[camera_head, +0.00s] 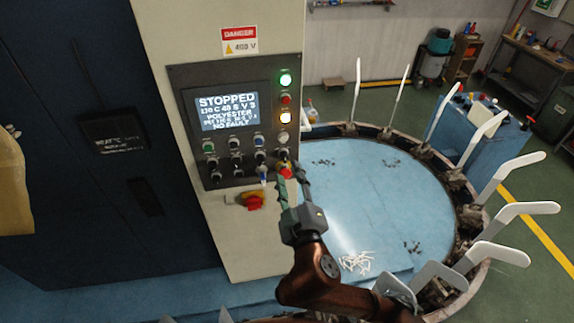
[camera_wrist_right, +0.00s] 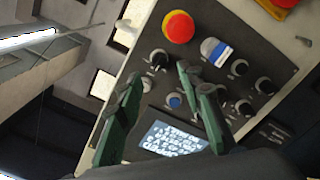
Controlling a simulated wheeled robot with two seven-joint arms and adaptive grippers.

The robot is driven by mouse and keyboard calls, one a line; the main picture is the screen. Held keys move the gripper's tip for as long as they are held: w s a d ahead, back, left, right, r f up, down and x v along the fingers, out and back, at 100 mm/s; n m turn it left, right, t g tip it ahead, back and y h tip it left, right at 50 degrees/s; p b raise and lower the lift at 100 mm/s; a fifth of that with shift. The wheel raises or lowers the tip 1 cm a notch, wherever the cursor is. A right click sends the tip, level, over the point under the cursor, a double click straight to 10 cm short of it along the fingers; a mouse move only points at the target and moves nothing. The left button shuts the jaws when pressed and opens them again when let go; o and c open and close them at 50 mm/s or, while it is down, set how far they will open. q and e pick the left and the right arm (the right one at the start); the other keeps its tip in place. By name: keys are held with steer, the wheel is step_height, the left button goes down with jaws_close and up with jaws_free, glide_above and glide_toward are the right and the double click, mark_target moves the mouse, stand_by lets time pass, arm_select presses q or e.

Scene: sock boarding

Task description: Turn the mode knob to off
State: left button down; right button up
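The control panel (camera_head: 228,125) carries a lit screen (camera_head: 227,108) reading STOPPED and rows of small knobs and buttons. Their labels are too small to read, so I cannot tell which is the mode knob. My right gripper (camera_head: 291,171) is at the panel's lower right corner and hides part of it. In the right wrist view its green fingers (camera_wrist_right: 157,72) are apart, with a black knob (camera_wrist_right: 158,60) showing between and just beyond the tips; contact is not visible. A red mushroom button (camera_wrist_right: 178,27) sits beside that knob. My left gripper is not in view.
Right of the cabinet is a round blue table (camera_head: 385,195) ringed by upright white sock forms (camera_head: 515,168). White pieces (camera_head: 356,262) lie on it. A yellow object (camera_head: 14,185) is at the left edge.

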steer(key=s+d, duration=0.1)
steer(key=s, duration=0.5)
steer(key=shift+s+d, duration=0.15)
steer(key=shift+s, duration=0.05)
steer(key=shift+f, duration=0.1)
